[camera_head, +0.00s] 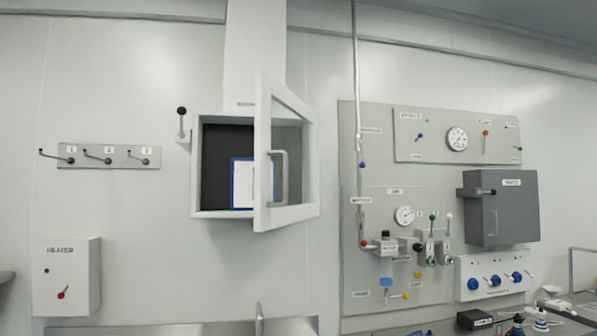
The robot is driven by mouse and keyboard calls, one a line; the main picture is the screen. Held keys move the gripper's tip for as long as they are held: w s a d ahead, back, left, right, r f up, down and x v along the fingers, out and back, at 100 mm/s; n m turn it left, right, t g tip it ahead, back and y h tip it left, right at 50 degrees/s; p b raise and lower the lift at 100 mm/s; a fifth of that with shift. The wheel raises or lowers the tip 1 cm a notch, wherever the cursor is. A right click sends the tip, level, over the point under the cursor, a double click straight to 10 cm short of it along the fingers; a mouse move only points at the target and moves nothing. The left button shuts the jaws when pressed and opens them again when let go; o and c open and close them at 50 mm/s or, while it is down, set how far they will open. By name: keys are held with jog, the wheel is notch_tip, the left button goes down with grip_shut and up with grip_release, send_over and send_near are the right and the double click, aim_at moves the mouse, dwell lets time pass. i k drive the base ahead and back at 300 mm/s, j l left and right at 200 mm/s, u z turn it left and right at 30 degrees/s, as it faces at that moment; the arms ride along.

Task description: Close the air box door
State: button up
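The air box (198,213) is a white wall box with a dark interior, left of centre in the head view. Its door (263,130) has a white frame with a see-through pane and a grey handle (283,178). The door stands ajar, swung out into the room, and is hinged on the right side. A white sheet with a blue border (243,183) shows inside the box. A small lever with a black knob (182,112) sits on the wall beside the box's upper left corner. My gripper is not in view.
A hook rail (108,156) and a heater box (66,276) are on the wall to the left. A grey panel with gauges, valves and a dark grey box (500,208) is to the right. A bench with small items runs along the lower right. The wall space beneath the air box is mostly clear.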

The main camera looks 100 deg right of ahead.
aim_at(267, 87)
jog(key=z, duration=3.5)
